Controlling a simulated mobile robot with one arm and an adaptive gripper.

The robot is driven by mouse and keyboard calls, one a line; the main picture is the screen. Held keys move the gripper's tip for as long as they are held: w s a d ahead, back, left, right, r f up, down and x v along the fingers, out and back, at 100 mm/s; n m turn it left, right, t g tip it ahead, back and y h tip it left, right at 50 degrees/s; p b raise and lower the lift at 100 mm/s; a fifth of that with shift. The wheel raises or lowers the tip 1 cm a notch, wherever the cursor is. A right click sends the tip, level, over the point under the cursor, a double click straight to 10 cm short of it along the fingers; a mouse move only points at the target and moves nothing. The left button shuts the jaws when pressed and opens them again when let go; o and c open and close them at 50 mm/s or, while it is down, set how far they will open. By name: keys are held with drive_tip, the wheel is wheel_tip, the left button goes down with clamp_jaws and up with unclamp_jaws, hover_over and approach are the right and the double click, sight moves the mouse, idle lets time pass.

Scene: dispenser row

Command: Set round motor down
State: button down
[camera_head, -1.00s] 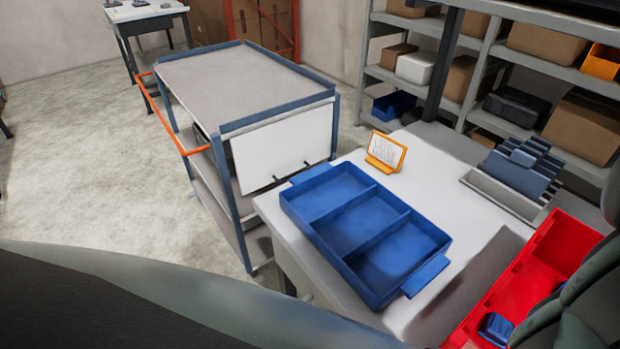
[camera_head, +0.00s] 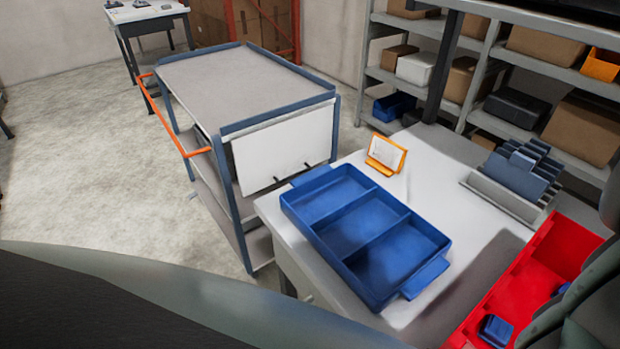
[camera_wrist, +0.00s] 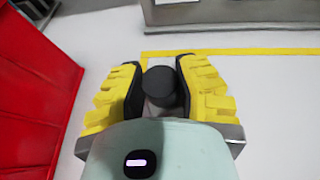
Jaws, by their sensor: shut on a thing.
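My gripper (camera_wrist: 163,92) shows in the wrist view with its yellow ridged fingers closed on a dark round motor (camera_wrist: 160,86). The motor's dark round end faces the camera, and the rest of it is hidden between the fingers. A yellow line (camera_wrist: 235,52) marks the pale surface just beyond the motor. I cannot tell whether the motor touches that surface. In the head view the gripper and motor are not visible.
A red bin (camera_head: 530,275) with a blue part (camera_head: 495,330) in it is at the right; a red wall (camera_wrist: 40,80) fills the wrist view's left. An empty blue three-compartment tray (camera_head: 428,283) lies on the table (camera_head: 425,195). A cart (camera_head: 240,75) stands beyond.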

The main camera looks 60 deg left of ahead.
drive_tip(key=shift+f, duration=0.15)
drive_tip(key=c, duration=1.1)
unclamp_jaws()
drive_tip(key=o, duration=0.3)
drive_tip(key=shift+o, duration=0.2)
